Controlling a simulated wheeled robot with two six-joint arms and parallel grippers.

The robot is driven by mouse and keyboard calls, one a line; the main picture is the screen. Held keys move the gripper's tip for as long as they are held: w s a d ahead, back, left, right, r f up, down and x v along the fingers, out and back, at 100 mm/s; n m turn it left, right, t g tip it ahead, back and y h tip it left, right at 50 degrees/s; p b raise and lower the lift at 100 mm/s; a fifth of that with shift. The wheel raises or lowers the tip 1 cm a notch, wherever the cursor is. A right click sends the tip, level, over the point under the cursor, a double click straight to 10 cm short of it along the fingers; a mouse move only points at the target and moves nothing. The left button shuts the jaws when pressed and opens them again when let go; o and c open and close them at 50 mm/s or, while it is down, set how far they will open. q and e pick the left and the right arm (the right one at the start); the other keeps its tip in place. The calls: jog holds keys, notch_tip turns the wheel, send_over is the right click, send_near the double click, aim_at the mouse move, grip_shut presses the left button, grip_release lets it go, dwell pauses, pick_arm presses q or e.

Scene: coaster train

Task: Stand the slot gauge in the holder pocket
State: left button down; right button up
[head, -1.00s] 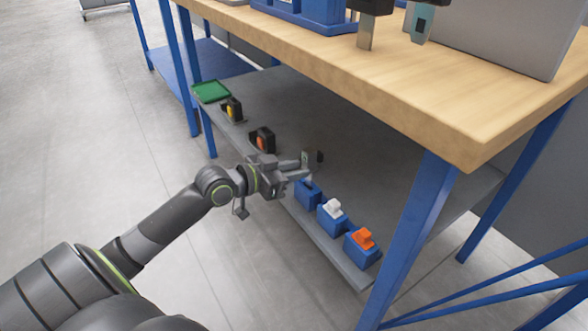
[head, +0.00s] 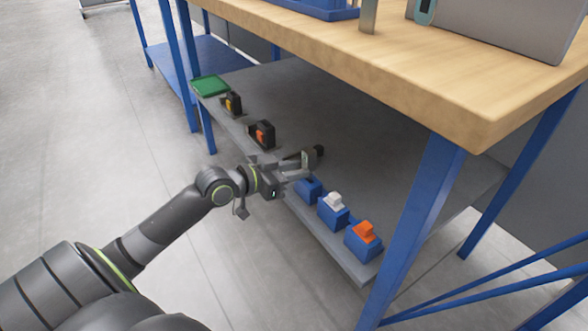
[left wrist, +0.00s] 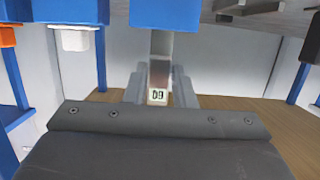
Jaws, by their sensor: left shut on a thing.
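The slot gauge (left wrist: 158,72) is a narrow grey strip with a white label and dark digits at its near end. It is between the jaws of my left gripper (head: 297,171), shut on it. In the left wrist view its far end meets the blue holder (left wrist: 159,12); whether it is inside the pocket is hidden. In the head view that blue holder (head: 309,189) is on the lower shelf just right of the jaws, partly covered by them. My right gripper is not in view.
On the lower shelf (head: 385,165) stand blue blocks with a white piece (head: 334,203) and an orange piece (head: 365,233), black items (head: 263,135) and a green tray (head: 210,86). The wooden tabletop (head: 390,70) overhangs; a blue leg (head: 420,220) stands right.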

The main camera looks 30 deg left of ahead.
pick_arm(q)
jog(key=shift+f+b, duration=0.65)
jog(key=shift+f, duration=0.2)
jog(key=c, duration=1.3)
grip_release()
jog(key=shift+o, duration=0.9)
